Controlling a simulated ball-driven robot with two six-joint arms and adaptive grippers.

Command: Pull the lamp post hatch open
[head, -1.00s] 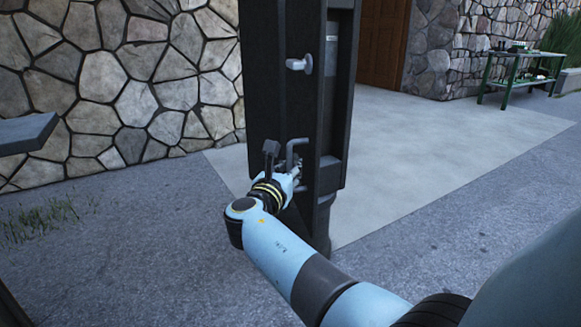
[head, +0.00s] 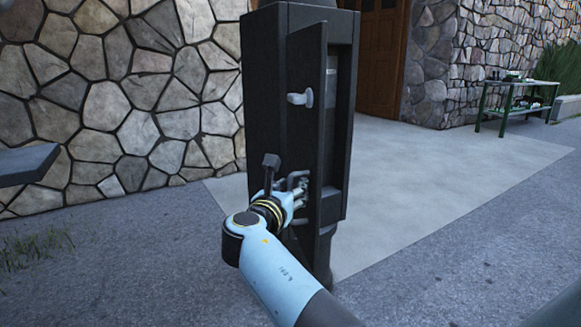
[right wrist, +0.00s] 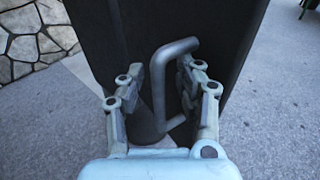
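The lamp post (head: 262,90) is a tall dark column. Its hatch (head: 305,135) stands ajar, turned outward on the front, with the dark recess visible to its right. The hatch carries a grey latch knob (head: 300,98) and, lower down, a U-shaped handle (head: 298,178). The handle also shows in the right wrist view (right wrist: 178,50). My right gripper (head: 300,193) is at the handle. In the right wrist view its fingers (right wrist: 172,72) are apart, and the handle's upright bar is beside the right finger. Contact is unclear. My left gripper is not in view.
A stone wall (head: 130,100) stands behind on the left. A grey slab edge (head: 25,163) juts in at the left. A green table (head: 515,95) with items stands far right near a brown door (head: 382,45). The paving (head: 440,180) right of the post is clear.

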